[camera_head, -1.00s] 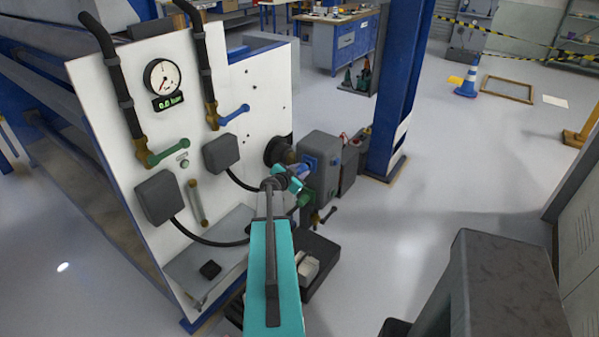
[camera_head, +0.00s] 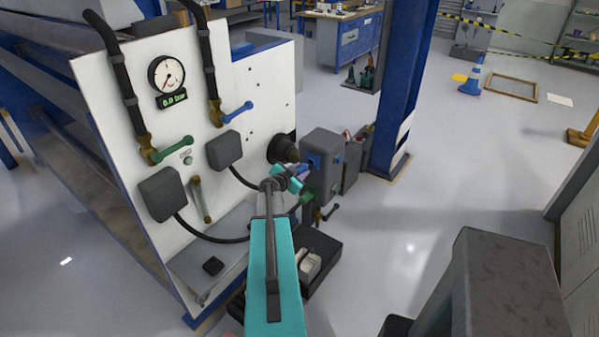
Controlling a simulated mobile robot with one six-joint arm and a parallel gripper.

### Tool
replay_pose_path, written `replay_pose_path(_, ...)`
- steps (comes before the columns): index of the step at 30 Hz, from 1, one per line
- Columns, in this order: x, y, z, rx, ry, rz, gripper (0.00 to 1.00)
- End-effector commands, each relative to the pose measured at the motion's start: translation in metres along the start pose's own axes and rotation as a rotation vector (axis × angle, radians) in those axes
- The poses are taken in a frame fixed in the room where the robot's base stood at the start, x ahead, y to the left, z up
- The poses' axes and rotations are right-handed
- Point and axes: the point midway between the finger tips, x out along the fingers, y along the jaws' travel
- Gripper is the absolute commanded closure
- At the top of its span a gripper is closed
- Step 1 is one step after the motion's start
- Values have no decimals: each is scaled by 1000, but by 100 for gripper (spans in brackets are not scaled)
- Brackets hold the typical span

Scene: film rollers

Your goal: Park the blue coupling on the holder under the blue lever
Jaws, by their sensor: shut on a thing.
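My gripper (camera_head: 296,177), at the end of my teal arm, is right of the white panel, in front of a grey box. It is shut on the blue coupling (camera_head: 308,168), a small blue piece at its tip; its grip is small and partly hidden. The blue lever (camera_head: 236,112) sits on a brass valve on the panel, up and left of my gripper. Below the lever is a dark grey block (camera_head: 223,150), which may be the holder; I cannot tell. A black hose runs from it toward my gripper.
The white panel (camera_head: 262,100) also carries a gauge (camera_head: 166,74), a green lever (camera_head: 171,149) and a second dark block (camera_head: 162,194) with a hose. A green piece (camera_head: 307,197) is just below my gripper. The grey box (camera_head: 321,150) and blue column (camera_head: 395,90) stand close right.

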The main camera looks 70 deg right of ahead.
Motion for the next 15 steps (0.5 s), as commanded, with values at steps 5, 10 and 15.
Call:
replay_pose_path(5, -4, 0, 1, -1, 1, 0, 96)
replay_pose_path(10, -7, 0, 2, -1, 1, 0, 96)
replay_pose_path(15, -10, 0, 3, -1, 1, 0, 96)
